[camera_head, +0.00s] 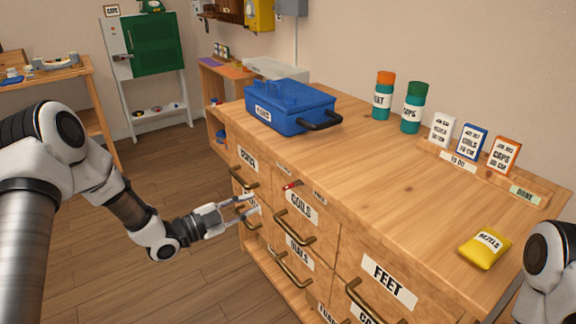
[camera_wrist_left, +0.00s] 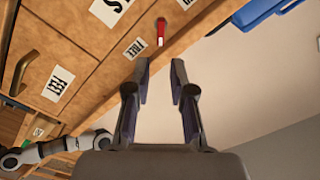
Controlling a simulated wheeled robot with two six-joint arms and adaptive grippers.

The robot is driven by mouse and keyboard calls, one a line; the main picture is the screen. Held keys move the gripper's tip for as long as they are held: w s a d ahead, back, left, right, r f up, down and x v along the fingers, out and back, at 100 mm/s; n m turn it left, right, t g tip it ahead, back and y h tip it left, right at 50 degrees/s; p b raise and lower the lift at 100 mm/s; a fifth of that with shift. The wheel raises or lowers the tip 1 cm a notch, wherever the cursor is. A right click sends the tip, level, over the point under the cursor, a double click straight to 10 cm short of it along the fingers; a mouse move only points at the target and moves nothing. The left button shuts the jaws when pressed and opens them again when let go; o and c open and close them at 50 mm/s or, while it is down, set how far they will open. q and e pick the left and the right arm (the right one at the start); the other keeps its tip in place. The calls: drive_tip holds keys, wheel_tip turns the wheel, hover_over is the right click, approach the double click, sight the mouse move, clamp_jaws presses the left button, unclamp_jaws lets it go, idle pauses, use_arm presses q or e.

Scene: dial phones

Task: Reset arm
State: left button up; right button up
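My left gripper (camera_head: 238,209) is in front of the drawer fronts of the wooden cabinet (camera_head: 400,185), near the drawer labelled coils. Its two fingers are apart with nothing between them, as the left wrist view (camera_wrist_left: 160,75) also shows. A small red piece (camera_head: 292,185) sits on the cabinet front just beyond the fingertips; it also shows in the left wrist view (camera_wrist_left: 161,30). My right arm (camera_head: 548,262) shows only in part at the lower right, and its gripper is outside the head view.
A blue toolbox (camera_head: 290,105) stands on the cabinet top. Two jars (camera_head: 383,95) and a card rack (camera_head: 490,172) stand farther right. A yellow packet (camera_head: 485,249) lies near the front edge. Brass handles (camera_head: 294,228) stick out from the drawers. Open floor (camera_head: 110,275) lies left.

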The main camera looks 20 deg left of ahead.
use_arm(q)
drive_tip(key=s+d+f+g, duration=0.2)
drive_tip(key=s+d+f, duration=0.15)
drive_tip(key=f, duration=0.25)
drive_tip(key=s+d+f+g, duration=0.2)
drive_tip(key=d+f, duration=0.2)
drive_tip(key=f, duration=0.2)
drive_tip(key=s+f+n+g+y, duration=0.65)
drive_tip(key=s+f+n, duration=0.25)
drive_tip(key=s+f, duration=0.85)
drive_tip(key=s+a+r+n+g+y, duration=0.1)
drive_tip(key=s+a+n+g+y, duration=0.35)
drive_tip(key=s+n, duration=0.6)
wheel_tip(320, 180, up, 20)
drive_tip(key=s+m+p, duration=0.2)
drive_tip(key=p, duration=1.7)
drive_tip(key=shift+a+f+t+p, duration=0.15)
drive_tip(key=shift+t+p, duration=0.15)
drive_tip(key=shift+t, duration=0.1)
drive_tip(key=shift+s, duration=0.1)
